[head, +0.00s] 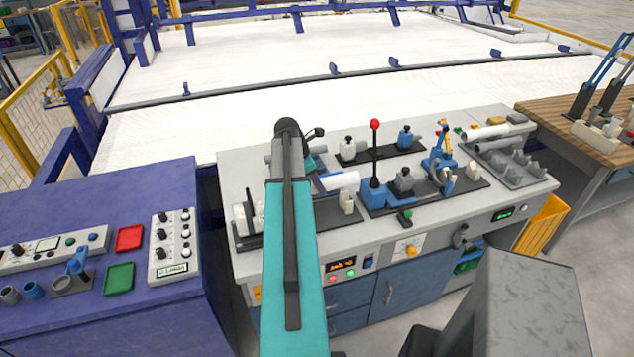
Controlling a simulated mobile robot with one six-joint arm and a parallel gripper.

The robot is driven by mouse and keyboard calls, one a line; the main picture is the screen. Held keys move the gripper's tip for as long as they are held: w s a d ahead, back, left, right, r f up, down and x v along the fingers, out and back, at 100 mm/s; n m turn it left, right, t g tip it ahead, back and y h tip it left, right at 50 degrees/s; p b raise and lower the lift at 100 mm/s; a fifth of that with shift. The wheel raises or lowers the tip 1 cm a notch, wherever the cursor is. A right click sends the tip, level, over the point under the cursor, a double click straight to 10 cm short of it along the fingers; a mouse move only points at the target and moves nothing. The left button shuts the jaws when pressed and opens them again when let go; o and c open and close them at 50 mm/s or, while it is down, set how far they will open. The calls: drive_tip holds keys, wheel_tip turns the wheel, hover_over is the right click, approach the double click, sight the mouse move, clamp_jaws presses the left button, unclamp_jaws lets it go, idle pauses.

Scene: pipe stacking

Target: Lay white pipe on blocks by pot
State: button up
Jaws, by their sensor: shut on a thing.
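A white pipe (341,181) shows just right of my teal arm, above a dark plate (332,216) on the grey-white workbench. My gripper (317,182) is mostly hidden behind my arm; the part in view is at the pipe's left end, and it is shut on the pipe. A cream block (347,202) stands on the dark plate just below the pipe in the picture. White round pieces (241,218) stand at the plate's left end. The middle of the plate is hidden by my arm. I cannot tell which thing is the pot.
A red-knobbed lever (375,126) rises close right of the pipe. Blue and grey clamps (403,180) stand beyond it. More pipes (486,133) lie on a rack at the right. A purple table (130,220) with controls and trays is at the left.

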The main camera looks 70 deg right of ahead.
drive_tip(key=shift+s+f, duration=0.1)
idle(0.3)
drive_tip(key=shift+s+d+f+b, duration=0.1)
drive_tip(key=shift+f+b, duration=0.5)
drive_tip(key=shift+f, duration=0.05)
drive_tip(key=shift+f+b, duration=1.35)
drive_tip(key=shift+f, duration=1.2)
drive_tip(key=o, duration=1.2)
drive_tip(key=shift+r, duration=0.15)
drive_tip(key=shift+b+v, duration=1.75)
drive_tip(key=shift+v, duration=5)
